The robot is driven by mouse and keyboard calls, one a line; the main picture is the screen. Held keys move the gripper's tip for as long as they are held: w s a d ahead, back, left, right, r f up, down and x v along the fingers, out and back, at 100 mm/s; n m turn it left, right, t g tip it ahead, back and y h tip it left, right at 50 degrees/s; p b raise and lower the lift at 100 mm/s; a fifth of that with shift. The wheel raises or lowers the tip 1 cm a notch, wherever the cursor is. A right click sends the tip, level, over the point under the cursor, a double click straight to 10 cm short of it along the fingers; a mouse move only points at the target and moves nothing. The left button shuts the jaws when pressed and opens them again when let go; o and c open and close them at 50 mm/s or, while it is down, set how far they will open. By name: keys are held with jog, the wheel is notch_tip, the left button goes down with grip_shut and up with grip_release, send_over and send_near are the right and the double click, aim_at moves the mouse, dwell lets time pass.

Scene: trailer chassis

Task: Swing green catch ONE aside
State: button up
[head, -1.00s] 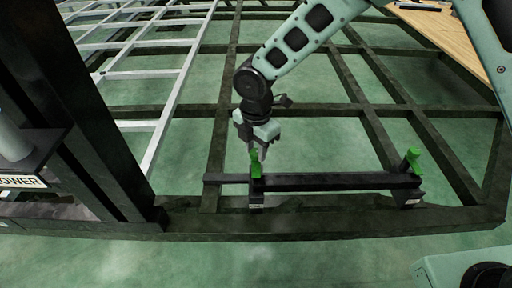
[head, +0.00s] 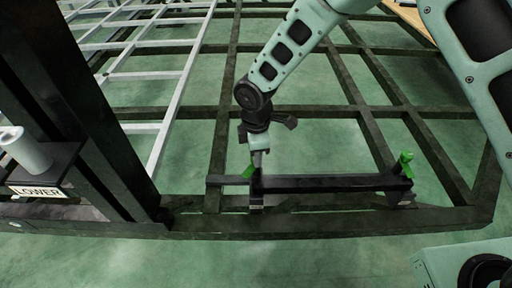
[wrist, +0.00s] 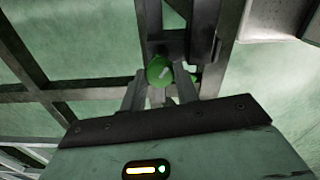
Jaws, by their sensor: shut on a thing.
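The left green catch (head: 247,173) sits on the dark bar (head: 330,183) and leans to the left in the head view. A small label plate below it is too small to read now. My gripper (head: 257,166) points down at this catch. In the wrist view the catch's round green knob (wrist: 159,71) lies between the two fingers of my gripper (wrist: 160,90), which are shut on it. A second green catch (head: 405,163) stands upright at the bar's right end. The lower part of the left catch is partly hidden by my gripper.
The bar lies along the dark chassis frame (head: 330,222). A dark post (head: 85,110) stands at the left, with a grey cylinder (head: 27,150) and a plate reading LOWER (head: 38,191). White rails (head: 172,98) run behind. Green floor shows between the beams.

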jog(key=m+p, duration=0.2)
jog(key=m, duration=0.3)
jog(key=shift+r+m+p, duration=0.15)
jog(key=shift+m+p, duration=0.15)
jog(key=shift+p, duration=0.05)
jog(key=m+p, duration=0.2)
jog(key=m, duration=0.3)
jog(key=shift+m, duration=0.3)
jog(key=o, duration=1)
jog(key=shift+c, duration=0.2)
notch_tip(320, 180, up, 17)
jog(key=p, duration=0.3)
jog(key=shift+r, duration=0.1)
